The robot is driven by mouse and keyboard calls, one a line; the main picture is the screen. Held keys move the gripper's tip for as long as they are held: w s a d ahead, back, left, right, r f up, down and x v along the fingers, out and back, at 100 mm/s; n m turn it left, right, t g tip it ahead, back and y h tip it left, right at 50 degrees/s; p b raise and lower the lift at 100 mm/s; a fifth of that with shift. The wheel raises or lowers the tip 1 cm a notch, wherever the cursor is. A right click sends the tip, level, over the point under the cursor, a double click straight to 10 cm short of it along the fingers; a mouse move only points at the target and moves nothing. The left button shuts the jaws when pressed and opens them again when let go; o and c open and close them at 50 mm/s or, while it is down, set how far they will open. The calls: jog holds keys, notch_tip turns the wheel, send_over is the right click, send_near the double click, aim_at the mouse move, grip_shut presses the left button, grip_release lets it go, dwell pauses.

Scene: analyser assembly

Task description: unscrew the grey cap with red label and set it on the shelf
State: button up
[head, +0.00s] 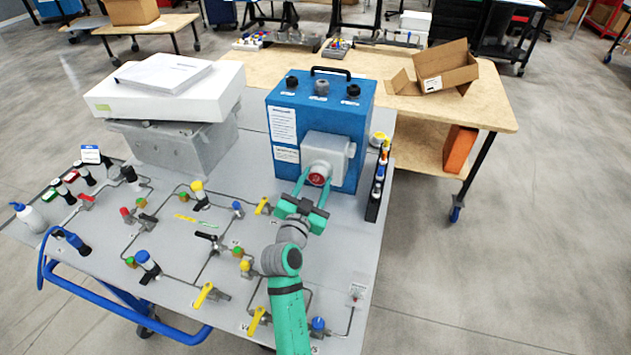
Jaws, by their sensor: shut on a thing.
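The grey cap with the red label (317,179) sits on the front of a grey housing (334,150) on the blue analyser box (350,115). My gripper (318,184) reaches up to it from below, with one green finger on each side of the cap. The fingers are shut on the cap, which is still at the housing's front. Whether its thread is engaged cannot be seen. A wooden-topped table (500,112) with a lower shelf (432,165) stands behind and to the right.
A narrow black rack (374,204) with bottles stands right of the blue box. A white carton (115,103) lies on a grey metal box (165,148) at left. Tubing and several valves cover the panel in front. An open cardboard box (447,68) is on the rear table.

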jog(key=n, duration=0.4)
jog(key=shift+n, duration=0.3)
jog(key=n, duration=0.5)
jog(key=o, duration=1)
